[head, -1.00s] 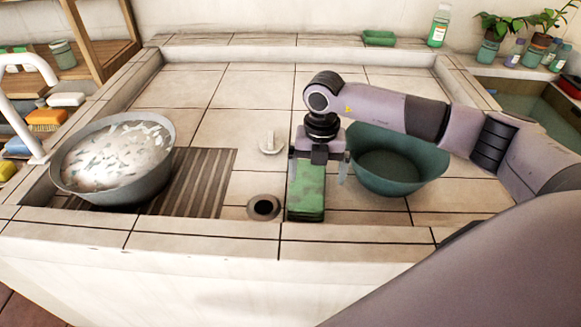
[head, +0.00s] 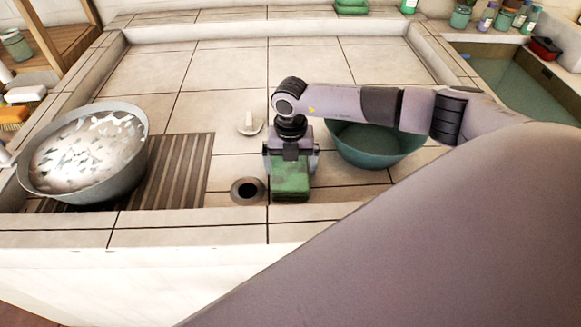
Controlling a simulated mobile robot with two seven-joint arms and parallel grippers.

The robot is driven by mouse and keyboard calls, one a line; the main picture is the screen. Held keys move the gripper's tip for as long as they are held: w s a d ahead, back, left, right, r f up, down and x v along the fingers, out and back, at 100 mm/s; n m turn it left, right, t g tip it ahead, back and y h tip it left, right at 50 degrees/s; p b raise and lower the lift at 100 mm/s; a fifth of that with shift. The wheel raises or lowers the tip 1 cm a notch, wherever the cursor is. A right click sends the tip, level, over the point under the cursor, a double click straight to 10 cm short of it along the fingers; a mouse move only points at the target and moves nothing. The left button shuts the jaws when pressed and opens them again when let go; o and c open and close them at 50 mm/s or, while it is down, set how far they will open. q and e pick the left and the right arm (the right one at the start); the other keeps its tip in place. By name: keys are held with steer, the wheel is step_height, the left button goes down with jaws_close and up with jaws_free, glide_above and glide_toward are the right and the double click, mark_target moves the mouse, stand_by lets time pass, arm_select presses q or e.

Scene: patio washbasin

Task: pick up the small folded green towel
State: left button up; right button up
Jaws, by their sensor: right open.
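The small folded green towel (head: 290,187) lies on the tiled basin floor, near the front ledge and just right of the drain hole. My right gripper (head: 291,172) comes in from the right and points down over the towel. Its jaws are open, with one finger by the left side of the towel and the other by the right. The gripper body hides the towel's far part. I cannot tell whether the fingers touch it. My left gripper is not in view.
A teal bowl (head: 372,150) stands close to the right of my gripper, partly under my arm. A grey basin of foamy water (head: 136,165) tilts on the ribbed drainboard (head: 185,170) at left. The drain hole (head: 247,190) and a pale plug (head: 249,124) lie nearby. The back tiles are clear.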

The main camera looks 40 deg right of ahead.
steer(key=c, duration=0.7)
steer(key=shift+r, duration=0.15)
